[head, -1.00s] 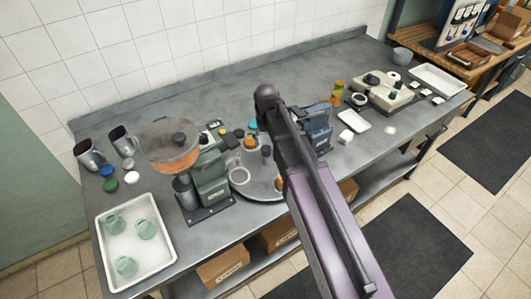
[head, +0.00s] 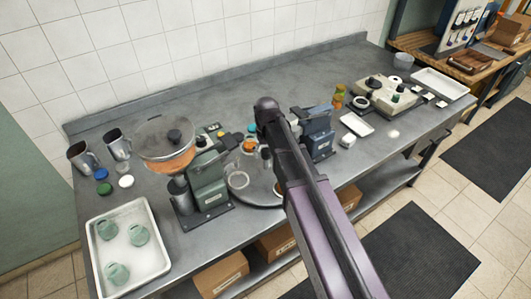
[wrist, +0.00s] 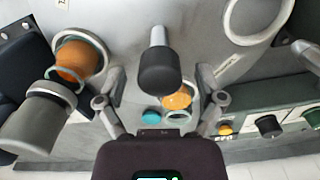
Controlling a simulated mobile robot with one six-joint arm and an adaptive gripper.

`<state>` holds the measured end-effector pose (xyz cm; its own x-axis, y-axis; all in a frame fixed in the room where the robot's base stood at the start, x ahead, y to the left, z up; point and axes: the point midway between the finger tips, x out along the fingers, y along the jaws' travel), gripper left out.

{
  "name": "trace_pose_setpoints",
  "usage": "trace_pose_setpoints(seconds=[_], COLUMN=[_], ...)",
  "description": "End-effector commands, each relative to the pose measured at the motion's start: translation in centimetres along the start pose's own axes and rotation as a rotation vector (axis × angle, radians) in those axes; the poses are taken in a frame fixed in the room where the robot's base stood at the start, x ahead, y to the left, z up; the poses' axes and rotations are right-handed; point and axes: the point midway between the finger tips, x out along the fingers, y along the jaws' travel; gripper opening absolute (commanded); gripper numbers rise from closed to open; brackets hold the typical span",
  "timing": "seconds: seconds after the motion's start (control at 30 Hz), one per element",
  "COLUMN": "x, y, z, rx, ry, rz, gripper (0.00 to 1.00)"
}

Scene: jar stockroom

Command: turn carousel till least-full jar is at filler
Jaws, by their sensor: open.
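The grey carousel (head: 262,198) sits on the bench between the green filler (head: 208,178) and a blue-grey machine (head: 317,135). My arm hides much of it. In the head view, a clear jar (head: 238,180) stands at its left side. In the wrist view, my gripper (wrist: 160,82) is open, its fingers on either side of a black knob (wrist: 158,76) on a metal stem; contact is unclear. One jar (wrist: 80,60) with orange contents is at upper left. Another orange-filled jar (wrist: 178,97) is partly hidden behind the knob. The jars' fill levels cannot be compared here.
The filler's hopper (head: 166,150) holds orange grains. A white tray (head: 163,262) with several green pieces lies at front left, near metal mugs (head: 82,157) and loose lids.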

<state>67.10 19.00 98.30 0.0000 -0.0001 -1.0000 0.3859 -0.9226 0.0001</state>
Motion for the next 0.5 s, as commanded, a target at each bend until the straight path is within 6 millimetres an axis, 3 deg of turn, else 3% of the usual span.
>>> trace_pose_setpoints(seconds=[0.2,0.4,0.5], x=[-0.02,-0.02,-0.02], y=[-0.02,-0.03,-0.04], z=[0.00,0.00,0.00], rx=[0.000,0.000,0.000], ry=[0.000,0.000,0.000], rz=[0.000,0.000,0.000], gripper=[0.84,0.25,0.00])
